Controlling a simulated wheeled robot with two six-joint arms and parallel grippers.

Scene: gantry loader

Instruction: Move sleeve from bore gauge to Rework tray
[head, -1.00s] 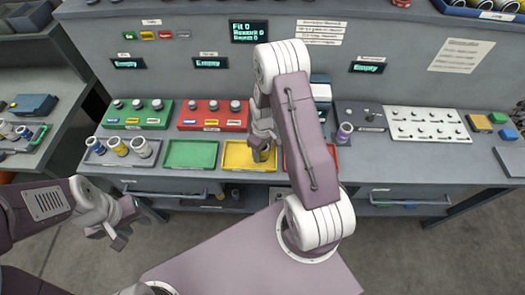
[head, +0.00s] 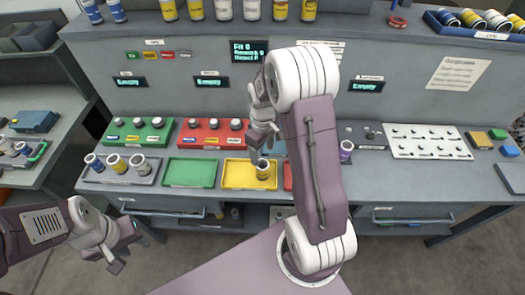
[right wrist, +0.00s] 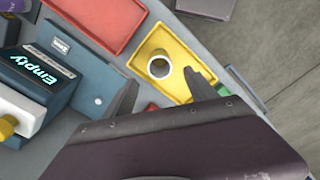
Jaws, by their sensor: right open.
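A yellow-banded sleeve (head: 263,171) stands upright in the yellow tray (head: 235,185), near its right end. In the right wrist view the sleeve (right wrist: 158,67) shows its open bore from above, inside the yellow tray (right wrist: 172,33). My right gripper (head: 262,152) is open and empty just above the sleeve, with its fingertips (right wrist: 160,80) apart. A teal-grey device with an "Empty" display (right wrist: 38,82) stands nearby; my right arm hides it in the head view. I cannot confirm it is the bore gauge. My left gripper (head: 122,252) looks open and empty, in front of the bench.
A green tray (head: 190,173) is left of the yellow one, and a red tray (right wrist: 100,22) is beside it on the other side. A grey tray (head: 120,179) holds 3 sleeves. A purple sleeve (head: 346,150) stands right of my arm. Racks with knobs line the back.

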